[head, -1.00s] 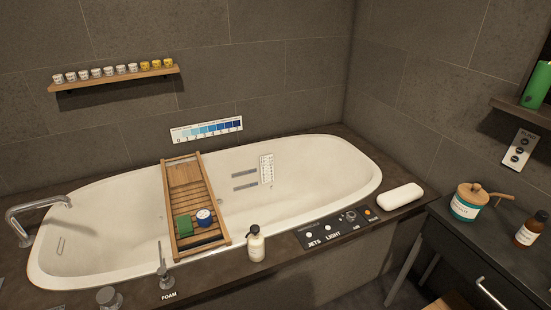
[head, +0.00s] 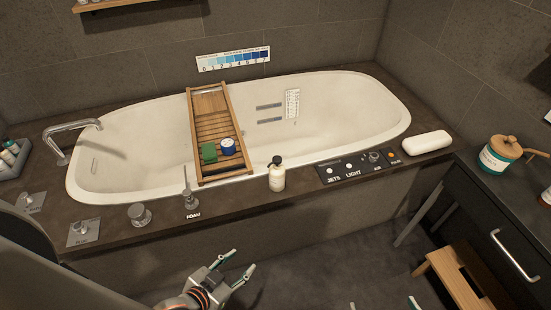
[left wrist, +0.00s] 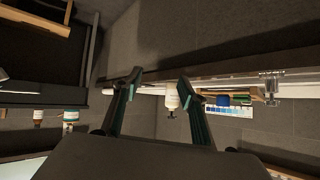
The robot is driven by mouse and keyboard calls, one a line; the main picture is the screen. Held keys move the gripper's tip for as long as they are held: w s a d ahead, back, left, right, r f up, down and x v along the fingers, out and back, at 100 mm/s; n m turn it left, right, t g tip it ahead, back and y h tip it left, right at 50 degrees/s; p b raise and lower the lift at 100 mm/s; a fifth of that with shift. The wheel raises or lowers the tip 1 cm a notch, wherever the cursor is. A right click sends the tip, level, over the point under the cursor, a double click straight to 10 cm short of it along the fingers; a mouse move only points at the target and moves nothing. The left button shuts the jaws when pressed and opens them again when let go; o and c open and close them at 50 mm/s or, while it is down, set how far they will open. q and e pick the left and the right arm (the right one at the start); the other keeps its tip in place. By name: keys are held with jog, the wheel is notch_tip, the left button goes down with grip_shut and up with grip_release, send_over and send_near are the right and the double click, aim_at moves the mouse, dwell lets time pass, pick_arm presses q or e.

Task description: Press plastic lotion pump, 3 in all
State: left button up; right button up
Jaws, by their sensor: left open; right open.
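The lotion pump (head: 277,178) is a white bottle with a dark pump head, upright on the dark front ledge of the bathtub. My left gripper (head: 236,268) is open and empty, low in the head view, in front of the tub and apart from the bottle. In the left wrist view the scene is upside down; the bottle (left wrist: 171,101) shows beyond the open fingers (left wrist: 160,80), with its pump head pointing down in the picture. Only the fingertips of my right gripper (head: 383,304) show at the bottom edge of the head view, spread apart.
A wooden bath tray (head: 216,122) with a green block and a blue tin spans the tub (head: 150,120). A metal FOAM spout (head: 189,195) stands left of the bottle, a control panel (head: 358,165) right. A wooden stool (head: 450,275) and dark vanity (head: 490,215) stand at right.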

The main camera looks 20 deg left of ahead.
pick_arm(q)
grip_shut()
jog(key=shift+f, duration=0.1)
dwell(1.0)
